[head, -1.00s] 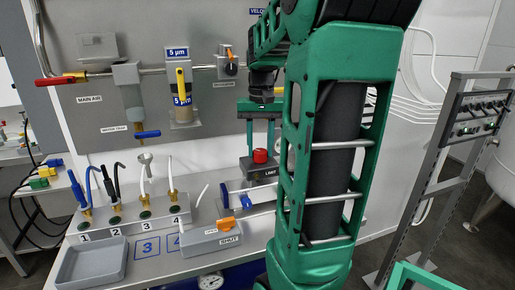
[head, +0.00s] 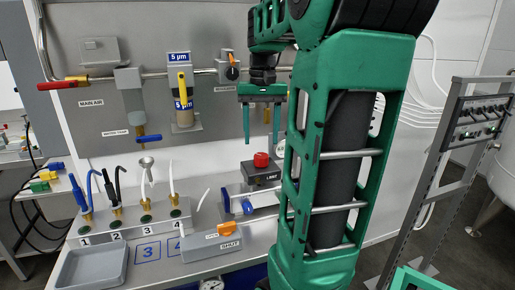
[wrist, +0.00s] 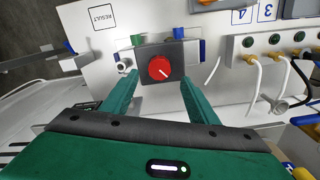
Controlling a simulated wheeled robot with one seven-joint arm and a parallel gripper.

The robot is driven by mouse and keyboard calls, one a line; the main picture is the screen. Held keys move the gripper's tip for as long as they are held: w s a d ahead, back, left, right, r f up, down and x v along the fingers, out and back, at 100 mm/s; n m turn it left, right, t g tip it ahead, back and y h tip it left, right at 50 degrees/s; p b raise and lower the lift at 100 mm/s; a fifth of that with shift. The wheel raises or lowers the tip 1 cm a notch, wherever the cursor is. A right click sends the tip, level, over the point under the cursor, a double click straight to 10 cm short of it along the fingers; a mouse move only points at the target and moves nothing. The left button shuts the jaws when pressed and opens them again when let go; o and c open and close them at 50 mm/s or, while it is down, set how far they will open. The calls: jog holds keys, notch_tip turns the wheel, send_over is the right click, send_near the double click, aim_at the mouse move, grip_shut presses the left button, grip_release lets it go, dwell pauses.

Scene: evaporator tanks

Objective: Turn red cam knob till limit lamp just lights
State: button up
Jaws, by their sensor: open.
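The red cam knob (head: 261,159) sits on top of a dark box (head: 258,173) labelled LIMIT, on the bench. In the wrist view the knob (wrist: 161,68) shows a white pointer line slanting to the lower right. My green gripper (head: 262,141) hangs fingers-down above the knob, open and empty, with its tips a little clear of it. In the wrist view the knob appears between the two spread fingers (wrist: 158,78), touching neither. I cannot make out a lit limit lamp in either view.
A blue-ended fixture (head: 229,200) lies beside the limit box. A grey block with an orange SHUT lever (head: 229,228), a row of numbered hose ports (head: 130,225) and an empty grey tray (head: 91,267) stand to the left. A panel with filters (head: 184,90) rises behind.

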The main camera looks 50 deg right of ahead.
aim_at(261, 155)
jog(key=shift+r, duration=2.55)
jog(key=s+a+f+n, duration=0.1)
jog(key=s+a+f, duration=0.6)
jog(key=f, duration=0.3)
jog(key=s+a+f+n, duration=0.2)
jog(key=s+a+f, duration=0.4)
jog(key=a+f, duration=0.2)
jog(key=shift+s+a+f, duration=0.3)
jog(key=shift+s+f, duration=0.05)
jog(key=shift+f, duration=0.55)
jog(key=shift+w+f, duration=0.2)
jog(key=shift+w, duration=0.4)
